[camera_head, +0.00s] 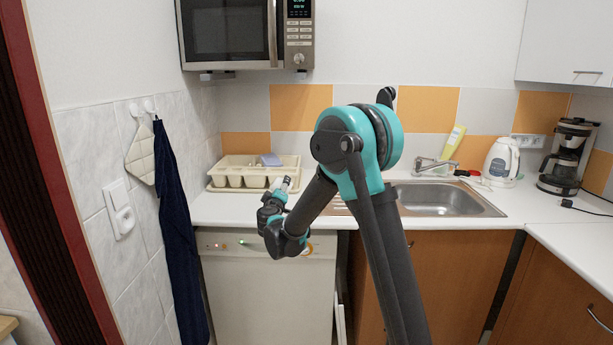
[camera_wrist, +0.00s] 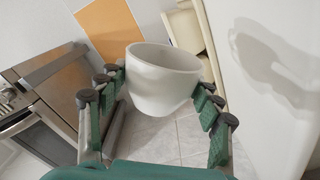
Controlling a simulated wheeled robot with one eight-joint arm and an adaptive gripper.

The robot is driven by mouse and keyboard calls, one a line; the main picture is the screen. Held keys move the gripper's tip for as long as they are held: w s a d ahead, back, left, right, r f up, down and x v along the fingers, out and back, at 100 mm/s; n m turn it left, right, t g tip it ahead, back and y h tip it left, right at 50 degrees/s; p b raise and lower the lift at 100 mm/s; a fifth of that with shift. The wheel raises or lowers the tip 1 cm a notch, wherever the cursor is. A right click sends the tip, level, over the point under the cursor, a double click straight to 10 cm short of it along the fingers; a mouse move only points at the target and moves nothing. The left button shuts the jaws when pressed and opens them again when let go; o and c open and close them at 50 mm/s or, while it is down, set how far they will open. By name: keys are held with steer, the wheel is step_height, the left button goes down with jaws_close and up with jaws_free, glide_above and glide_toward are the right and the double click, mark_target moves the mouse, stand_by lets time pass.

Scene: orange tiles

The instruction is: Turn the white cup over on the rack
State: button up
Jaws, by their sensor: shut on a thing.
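The white cup (camera_wrist: 163,92) is between the fingers of my gripper (camera_wrist: 161,84) in the wrist view. The fingers are shut on its sides, and its open rim points toward the top of that picture. The picture is tilted, so I cannot tell the cup's exact tilt in the room. In the head view my gripper (camera_head: 277,198) is in front of the counter edge, near the front right of the cream rack (camera_head: 222,188). I cannot make out the cup in the head view. The rack stands on the counter against the wall, with a bluish item (camera_head: 270,160) at its back.
The sink (camera_head: 440,198) with its tap (camera_head: 434,165) is to the right. A kettle (camera_head: 501,162) and coffee maker (camera_head: 567,158) stand farther right. The microwave (camera_head: 232,35) hangs above the rack. A dark cloth (camera_head: 172,230) hangs at the left.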

steer(key=m, duration=1)
steer(key=shift+m, duration=0.3)
steer(key=shift+s, duration=0.1)
steer(key=shift+s, duration=0.9)
steer(key=shift+f, duration=0.15)
steer(key=shift+f, duration=4.2)
